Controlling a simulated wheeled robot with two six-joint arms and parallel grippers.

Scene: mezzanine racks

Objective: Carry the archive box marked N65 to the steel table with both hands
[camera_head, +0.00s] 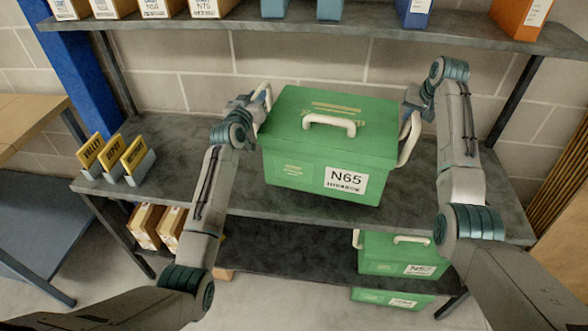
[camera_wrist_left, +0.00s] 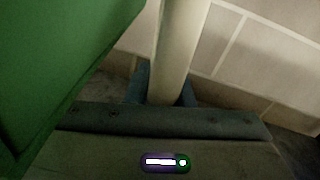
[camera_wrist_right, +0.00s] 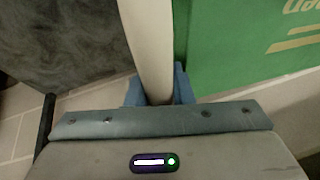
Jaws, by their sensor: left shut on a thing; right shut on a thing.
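The green archive box marked N65 (camera_head: 332,150) is at the middle shelf of the rack, upright, with a cream handle on its lid and a cream handle on each side. I cannot tell whether its base touches the shelf. My left gripper (camera_head: 262,97) is shut on the left side handle, which runs between its fingers in the left wrist view (camera_wrist_left: 172,45). My right gripper (camera_head: 408,105) is shut on the right side handle, seen in the right wrist view (camera_wrist_right: 150,45). The fingertips are partly hidden in the head view. No steel table is clearly identifiable.
Yellow labelled files (camera_head: 112,156) stand on the shelf's left end. The upper shelf (camera_head: 375,27) with boxes and binders runs above. Another green box (camera_head: 405,250) and brown boxes (camera_head: 158,226) are below. A wooden-topped table (camera_head: 25,120) is at far left; a blue rack post (camera_head: 84,75) stands beside it.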

